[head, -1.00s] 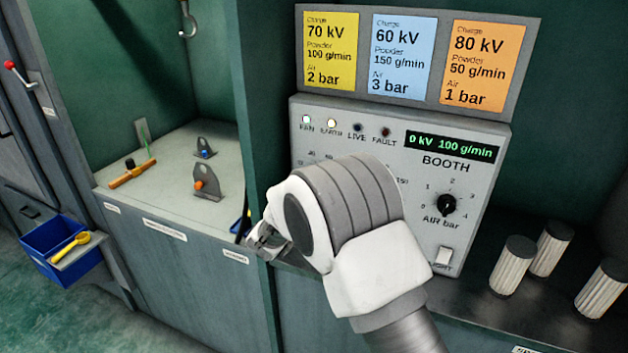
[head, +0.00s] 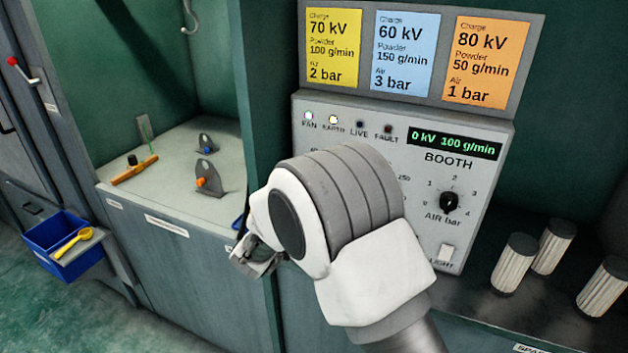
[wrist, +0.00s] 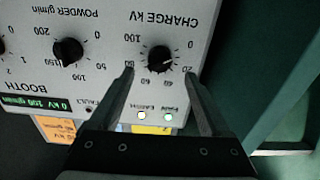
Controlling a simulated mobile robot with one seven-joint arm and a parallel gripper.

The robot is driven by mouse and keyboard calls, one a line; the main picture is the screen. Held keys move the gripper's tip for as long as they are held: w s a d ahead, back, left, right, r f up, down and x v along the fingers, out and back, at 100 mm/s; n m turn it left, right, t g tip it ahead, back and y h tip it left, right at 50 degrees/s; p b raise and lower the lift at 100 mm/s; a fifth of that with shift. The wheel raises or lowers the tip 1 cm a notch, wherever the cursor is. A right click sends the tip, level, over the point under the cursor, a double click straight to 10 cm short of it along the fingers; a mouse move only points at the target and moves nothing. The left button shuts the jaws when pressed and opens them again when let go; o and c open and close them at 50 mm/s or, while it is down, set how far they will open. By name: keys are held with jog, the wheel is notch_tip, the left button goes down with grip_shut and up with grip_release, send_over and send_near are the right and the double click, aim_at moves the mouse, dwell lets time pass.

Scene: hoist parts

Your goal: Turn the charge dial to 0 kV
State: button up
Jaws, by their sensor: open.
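The charge dial (wrist: 160,58) is a black round knob on the grey booth panel, upside down in the wrist view under the words CHARGE kV. Its pointer is too small to read surely. My gripper (wrist: 160,74) is open and empty, its two fingertips either side of the dial's lower edge in the picture; I cannot tell how far they stand off the panel. In the head view my gripper (head: 256,256) shows low at the panel's left, and my arm hides the charge dial. The booth display (head: 454,144) reads 0 kV 100 g/min.
The powder dial (wrist: 68,51) is left of the charge dial in the wrist view. The air dial (head: 449,202) and light switch (head: 446,254) are on the panel's right. White ribbed cylinders (head: 515,263) stand right of the panel. A side wall (head: 256,110) borders the panel's left.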

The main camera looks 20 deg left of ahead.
jog(key=s, duration=1.1)
jog(key=shift+s+a, duration=0.35)
jog(key=shift+a, duration=0.1)
